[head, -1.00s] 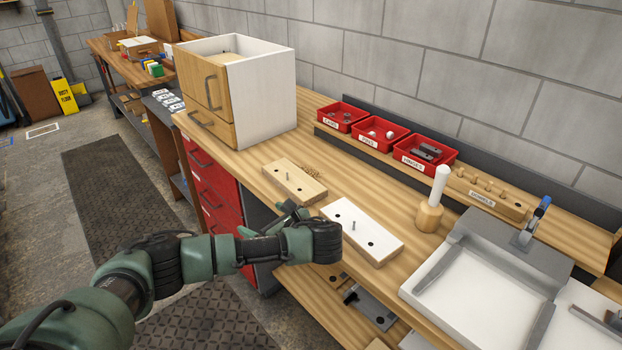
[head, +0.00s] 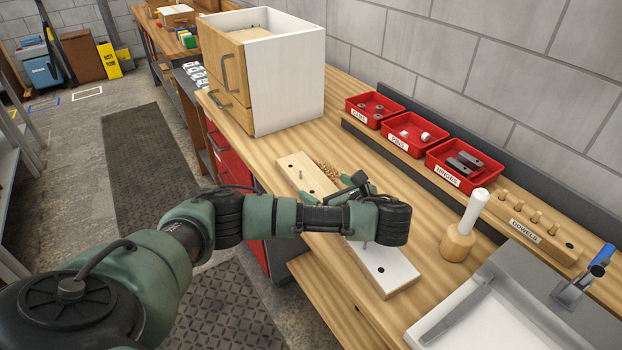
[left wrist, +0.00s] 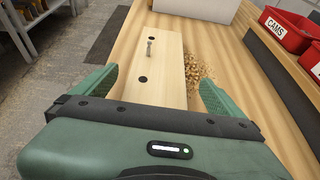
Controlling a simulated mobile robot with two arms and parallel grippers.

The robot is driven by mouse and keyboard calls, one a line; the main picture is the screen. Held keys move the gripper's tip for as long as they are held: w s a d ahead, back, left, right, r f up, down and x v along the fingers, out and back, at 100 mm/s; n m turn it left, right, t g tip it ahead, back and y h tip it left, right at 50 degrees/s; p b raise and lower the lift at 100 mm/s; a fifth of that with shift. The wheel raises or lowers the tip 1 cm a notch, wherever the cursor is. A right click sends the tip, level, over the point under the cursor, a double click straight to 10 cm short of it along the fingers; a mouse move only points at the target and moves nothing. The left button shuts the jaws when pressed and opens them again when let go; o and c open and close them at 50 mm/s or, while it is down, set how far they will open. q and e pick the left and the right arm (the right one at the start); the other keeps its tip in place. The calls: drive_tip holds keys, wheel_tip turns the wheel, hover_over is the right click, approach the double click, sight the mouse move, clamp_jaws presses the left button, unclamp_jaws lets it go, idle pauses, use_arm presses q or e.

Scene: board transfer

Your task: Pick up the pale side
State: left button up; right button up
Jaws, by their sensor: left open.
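The pale wooden side (head: 294,164) is a flat board with dark holes and a metal pin, lying on the bench. It also shows in the left wrist view (left wrist: 170,68), running between my two fingers. My left gripper (head: 345,187) is open and empty at the board's near end, one finger towards each long edge. I cannot tell whether the fingers are above the board or level with it. A white board (head: 397,272) with a pin and holes lies closer to me, partly hidden under my left wrist. My right gripper is out of view.
A pile of small brown bits (left wrist: 198,70) lies right of the wooden board. A white-and-wood drawer cabinet (head: 290,85) stands behind it. Red bins (head: 463,165) line the wall side. A white-handled mallet (head: 459,243) and a grey-white tray (head: 490,315) are at right.

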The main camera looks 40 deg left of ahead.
sight(312, 182)
use_arm(q)
drive_tip(key=b, duration=0.1)
drive_tip(key=a+f+b, duration=0.1)
drive_tip(key=b, duration=0.1)
drive_tip(key=shift+w+a, duration=0.2)
drive_tip(key=shift+a, duration=0.05)
drive_tip(key=shift+w+a+f+b, duration=0.25)
drive_tip(key=shift+a+b, duration=0.2)
drive_tip(key=x, duration=0.3)
drive_tip(key=shift+a, duration=0.25)
drive_tip(key=shift+w+a+f, duration=0.2)
drive_tip(key=shift+a, duration=0.15)
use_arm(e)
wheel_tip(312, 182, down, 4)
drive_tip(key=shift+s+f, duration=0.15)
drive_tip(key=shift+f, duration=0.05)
use_arm(q)
drive_tip(key=shift+c, duration=0.3)
drive_tip(key=c, duration=1.5)
drive_tip(key=shift+c, duration=0.8)
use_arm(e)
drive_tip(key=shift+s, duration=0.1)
use_arm(q)
drive_tip(key=shift+r, duration=0.15)
